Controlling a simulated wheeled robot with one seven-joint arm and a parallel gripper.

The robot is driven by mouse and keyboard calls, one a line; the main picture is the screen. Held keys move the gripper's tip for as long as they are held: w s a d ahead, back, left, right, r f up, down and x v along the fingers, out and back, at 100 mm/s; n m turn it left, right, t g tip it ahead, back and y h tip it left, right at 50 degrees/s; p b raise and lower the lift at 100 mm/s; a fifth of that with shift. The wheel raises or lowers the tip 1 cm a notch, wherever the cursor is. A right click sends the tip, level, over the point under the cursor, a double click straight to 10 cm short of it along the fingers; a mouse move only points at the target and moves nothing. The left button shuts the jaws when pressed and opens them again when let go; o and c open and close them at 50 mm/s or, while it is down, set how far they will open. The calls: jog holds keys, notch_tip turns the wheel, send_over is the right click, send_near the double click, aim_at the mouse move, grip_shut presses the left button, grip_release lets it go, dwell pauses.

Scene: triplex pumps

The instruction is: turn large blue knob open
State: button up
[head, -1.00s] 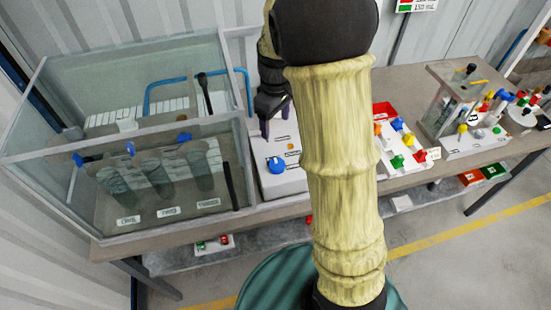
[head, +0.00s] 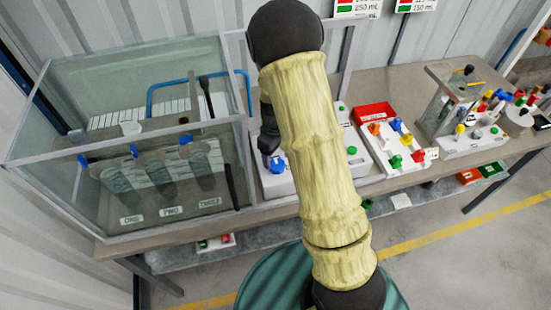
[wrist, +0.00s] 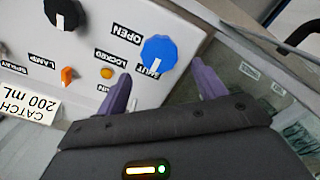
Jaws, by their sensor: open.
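The large blue knob (wrist: 158,54) is on the face of a white control box, between labels reading OPEN and SHUT; its white pointer is on the side by SHUT. My gripper (wrist: 165,82) is open, its two purple fingers apart, with the knob beyond the gap between the fingertips. I cannot tell whether either finger touches it. In the head view the blue knob (head: 277,166) shows just beside my gripper (head: 270,158), which is partly hidden by my arm.
The control box (wrist: 190,20) also carries a black knob (wrist: 62,14), an orange switch (wrist: 67,75) and an amber button (wrist: 106,73). A glass tank (head: 215,130) stands close on the left. A red tray (head: 374,114) and small coloured valves lie to the right.

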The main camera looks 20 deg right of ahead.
aim_at(276, 163)
jog(key=shift+f+p, duration=0.3)
jog(key=shift+f, duration=1.9)
jog(key=shift+c, duration=0.2)
jog(key=c, duration=0.9)
